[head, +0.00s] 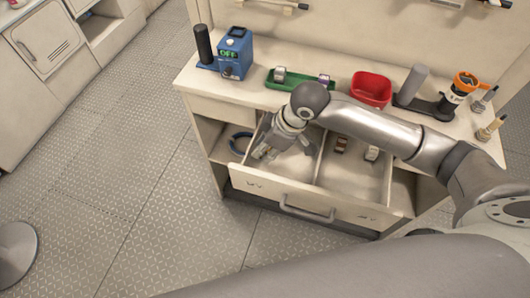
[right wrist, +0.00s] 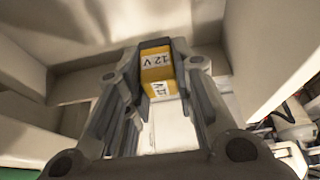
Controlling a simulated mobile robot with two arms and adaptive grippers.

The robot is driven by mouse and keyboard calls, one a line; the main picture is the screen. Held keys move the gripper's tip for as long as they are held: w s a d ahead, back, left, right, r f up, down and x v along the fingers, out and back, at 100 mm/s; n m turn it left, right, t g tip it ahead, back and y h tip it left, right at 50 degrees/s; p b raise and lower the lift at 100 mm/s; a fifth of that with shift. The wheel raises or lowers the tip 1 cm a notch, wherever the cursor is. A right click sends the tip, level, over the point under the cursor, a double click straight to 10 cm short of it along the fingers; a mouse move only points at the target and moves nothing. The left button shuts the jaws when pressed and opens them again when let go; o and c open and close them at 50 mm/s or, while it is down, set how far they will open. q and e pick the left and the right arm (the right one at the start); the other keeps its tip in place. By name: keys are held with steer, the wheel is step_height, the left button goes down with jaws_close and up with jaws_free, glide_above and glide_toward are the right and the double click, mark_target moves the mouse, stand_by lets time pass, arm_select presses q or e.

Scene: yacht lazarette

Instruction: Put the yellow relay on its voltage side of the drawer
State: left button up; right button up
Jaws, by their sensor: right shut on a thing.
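The yellow relay (right wrist: 160,70), marked 12 V, is between the fingers of my right gripper (right wrist: 158,88) in the right wrist view. In the head view, my right gripper (head: 268,152) reaches down into the left compartment of the open drawer (head: 282,194) and hides the relay. A divider (head: 318,158) splits the drawer in two. The front carries a small mark on each half, too small to read. The right compartment holds a brown relay-like block (head: 341,144) and a whitish one (head: 371,154). My left gripper is not in view.
On the counter stand a blue device (head: 235,55) reading OFF, a green tray (head: 300,83) with two small blocks, a red bin (head: 371,88), and a dark holder (head: 423,106) with a grey cylinder. A dark blue ring (head: 240,143) lies on the shelf left of the drawer.

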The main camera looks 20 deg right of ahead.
steer(key=shift+w+a+f, duration=0.1)
steer(key=shift+w+f, duration=0.25)
steer(key=shift+f, duration=1.55)
steer(key=o, duration=1)
steer(key=shift+f, duration=0.1)
steer(key=v, duration=1.2)
steer(key=shift+s+p, duration=0.1)
steer(key=shift+p, duration=0.25)
